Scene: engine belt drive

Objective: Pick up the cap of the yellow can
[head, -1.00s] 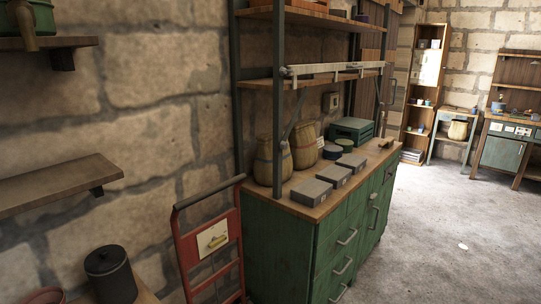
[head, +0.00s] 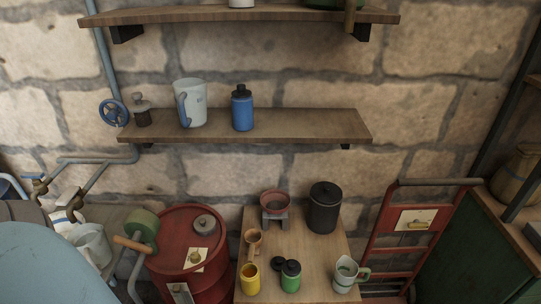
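The yellow can (head: 250,280) stands upright near the front left of a small wooden table, and its top looks open, with no cap on it. A small dark round piece (head: 277,264) lies on the table between it and the green can; it looks like a loose cap, but I cannot tell for sure that it belongs to the yellow can. The green can (head: 290,282) stands upright to the right with a black cap on. Neither of my grippers shows in the head view.
On the wooden table (head: 292,244) are a wooden scoop-like piece (head: 253,242), a red bowl on a grey stand (head: 274,205), a black canister (head: 324,208) and a measuring jug (head: 347,274). A red drum (head: 185,228) stands left, a red hand truck (head: 389,238) right. A shelf (head: 290,126) hangs above.

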